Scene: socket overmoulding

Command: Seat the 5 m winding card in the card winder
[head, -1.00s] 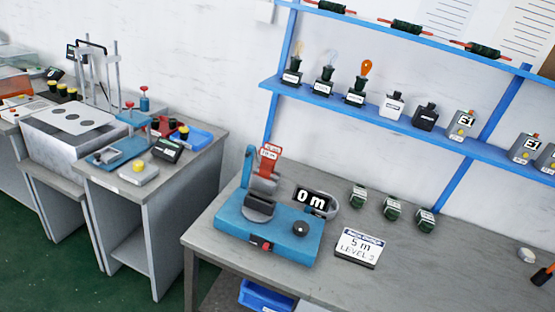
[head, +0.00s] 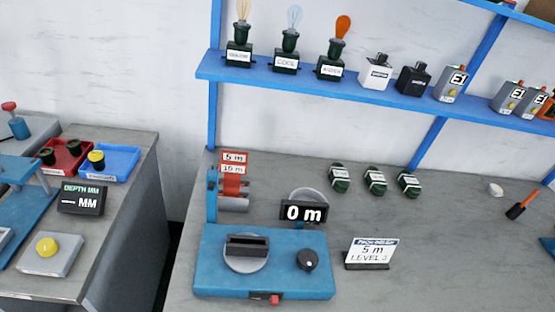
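The blue card winder (head: 215,283) stands on the grey bench, with a round grey plate (head: 247,262) carrying a dark slotted holder (head: 247,243). I see no card in the holder. At its back left, a red-orange piece shows two labels, a 5 m label (head: 234,157) above a 10 m label (head: 233,169); I cannot tell whether these are separate winding cards. A display (head: 303,212) reads 0 m. A black knob (head: 307,259) and a red switch (head: 273,299) are on the winder. My gripper is not in view.
A blue shelf (head: 300,82) crosses above with bulbs and bottles. Another bench (head: 110,225) stands left across a gap. The front right bench is clear.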

